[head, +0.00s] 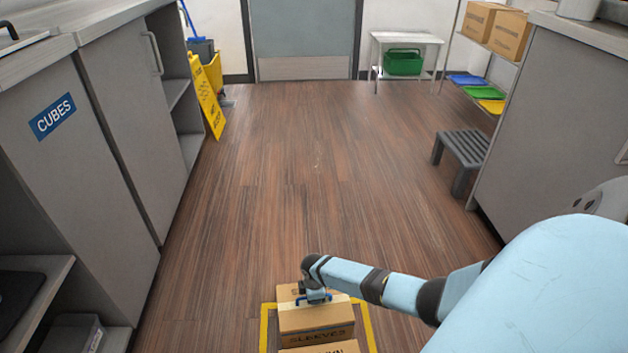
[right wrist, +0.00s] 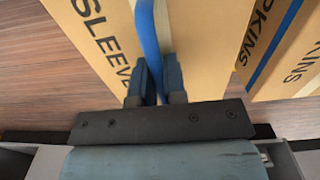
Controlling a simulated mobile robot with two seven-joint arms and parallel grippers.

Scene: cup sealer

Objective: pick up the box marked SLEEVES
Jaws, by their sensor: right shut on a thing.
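The cardboard box marked SLEEVES (head: 318,322) is at the bottom middle of the head view, and it also shows in the right wrist view (right wrist: 212,50). A blue handle (right wrist: 150,35) stands out on its top. My right gripper (head: 316,297) is over the top of the box and shut on the blue handle, with a finger on each side of it in the right wrist view (right wrist: 157,84). Whether the box rests on something or hangs clear, I cannot tell. My left gripper is not in view.
A second box, its label partly hidden (head: 335,348), is close by the first; the wrist view shows "PKINS" (right wrist: 285,60). Yellow tape (head: 366,322) marks the floor around them. Open wooden floor (head: 310,170) lies ahead, between cabinets, with a grey step stool (head: 462,152) at right.

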